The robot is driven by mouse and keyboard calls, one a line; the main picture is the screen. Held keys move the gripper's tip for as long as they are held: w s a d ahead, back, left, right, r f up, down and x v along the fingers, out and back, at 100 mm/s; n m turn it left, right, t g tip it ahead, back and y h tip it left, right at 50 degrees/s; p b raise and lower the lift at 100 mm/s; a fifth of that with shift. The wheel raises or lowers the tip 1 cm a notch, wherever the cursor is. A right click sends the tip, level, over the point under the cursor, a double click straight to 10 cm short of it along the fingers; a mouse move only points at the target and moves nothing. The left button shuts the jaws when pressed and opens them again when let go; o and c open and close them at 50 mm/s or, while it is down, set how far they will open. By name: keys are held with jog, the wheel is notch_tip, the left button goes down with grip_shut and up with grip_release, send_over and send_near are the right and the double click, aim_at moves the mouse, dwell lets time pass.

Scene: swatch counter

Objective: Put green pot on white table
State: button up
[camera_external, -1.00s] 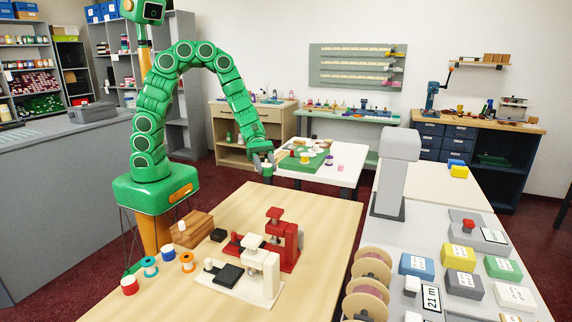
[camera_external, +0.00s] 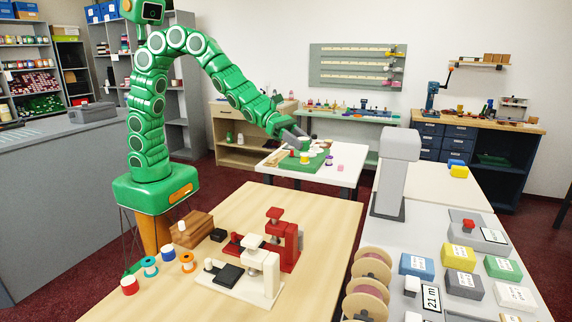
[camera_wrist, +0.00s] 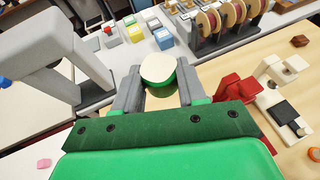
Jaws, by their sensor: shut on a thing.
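The green pot (camera_wrist: 159,70), with a pale round top and a green band, sits between the two grey fingers of my gripper (camera_wrist: 158,88) in the wrist view. My gripper is shut on it. In the external view my gripper (camera_external: 298,136) is above the back part of the white table (camera_external: 343,177), and I cannot make out the pot clearly there. The white table stands beyond the wooden table and carries a green mat (camera_external: 290,165). Whether the pot's underside is clear of everything is hidden.
The wooden table (camera_external: 330,225) in front holds a red press (camera_external: 290,250) and a white press (camera_external: 268,275). A tall grey column (camera_external: 398,175) stands to the right.

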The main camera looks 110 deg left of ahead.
jog(key=shift+s+d+f+m+h, duration=0.2)
jog(key=shift+f+m+h, duration=0.15)
jog(key=shift+f, duration=0.25)
jog(key=s+d+f+m+g+h, duration=0.3)
jog(key=s+f+m+g+h, duration=0.25)
jog(key=s, duration=0.65)
jog(key=s+d+f+m+g+h, duration=0.3)
jog(key=s+f+m+g, duration=0.25)
jog(key=s+f, duration=0.5)
send_over(261, 232)
jog(key=shift+m, duration=0.45)
jog(key=shift+s+f, duration=0.2)
jog(key=shift+f, duration=1.85)
jog(key=shift+s+f, duration=0.2)
jog(key=shift+f, duration=1.8)
jog(key=shift+w+f, duration=0.3)
jog(key=shift+f, duration=1.55)
